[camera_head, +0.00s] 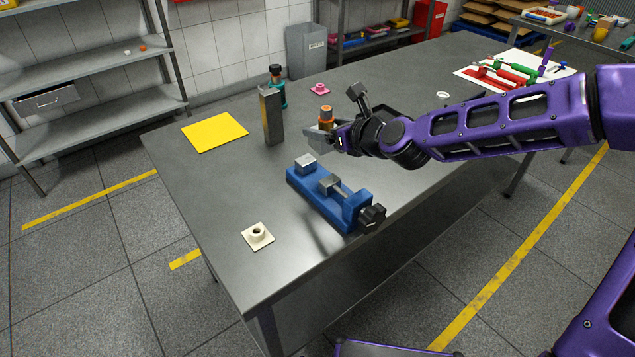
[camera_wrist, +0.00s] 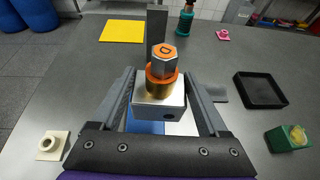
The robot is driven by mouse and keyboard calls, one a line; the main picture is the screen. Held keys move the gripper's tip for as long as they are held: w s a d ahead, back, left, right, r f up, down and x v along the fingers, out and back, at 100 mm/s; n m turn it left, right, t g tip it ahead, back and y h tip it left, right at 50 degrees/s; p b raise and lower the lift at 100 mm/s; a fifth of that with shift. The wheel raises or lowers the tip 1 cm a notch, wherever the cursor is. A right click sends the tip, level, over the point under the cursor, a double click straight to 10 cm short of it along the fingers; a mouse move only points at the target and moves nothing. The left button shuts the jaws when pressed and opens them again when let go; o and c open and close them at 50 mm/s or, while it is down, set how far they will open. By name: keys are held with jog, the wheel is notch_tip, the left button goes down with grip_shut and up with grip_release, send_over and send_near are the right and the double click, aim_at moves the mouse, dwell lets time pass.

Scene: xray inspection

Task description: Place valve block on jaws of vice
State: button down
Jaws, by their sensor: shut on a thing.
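The valve block (camera_wrist: 160,107) is a silver metal block with a brass and orange fitting and a hex top. My gripper (camera_wrist: 160,92) is shut on it, one finger on each side, with the fitting upright. In the head view my gripper (camera_head: 332,138) holds it above the table, behind the vice and slightly to its right. The vice (camera_head: 312,194) is blue with metal jaws and a black knob, and lies on the table. Its jaws appear apart, with nothing between them. In the wrist view a blue part of the vice (camera_wrist: 145,127) shows below the block, mostly hidden.
A tall grey post (camera_head: 271,118) and a teal bottle (camera_head: 278,93) stand behind the vice. A yellow sheet (camera_head: 214,132), a pink flanged piece (camera_head: 320,89) and a cream one (camera_head: 257,237) lie around. A black tray (camera_wrist: 258,103) and a green block (camera_wrist: 288,138) are at right.

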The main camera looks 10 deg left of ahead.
jog(key=shift+s+a+r, duration=0.25)
jog(key=shift+a+r, duration=0.05)
jog(key=shift+a, duration=0.3)
jog(key=shift+s+a+f+n+y, duration=0.1)
jog(key=shift+s+a+n+y, duration=0.1)
jog(key=shift+n+y, duration=0.1)
jog(key=b, duration=0.3)
send_near(306, 160)
jog(key=x, duration=0.5)
jog(key=shift+w+r, duration=0.15)
jog(key=shift+r, duration=0.1)
jog(key=shift+f, duration=0.15)
grip_release()
jog(key=shift+g, duration=0.3)
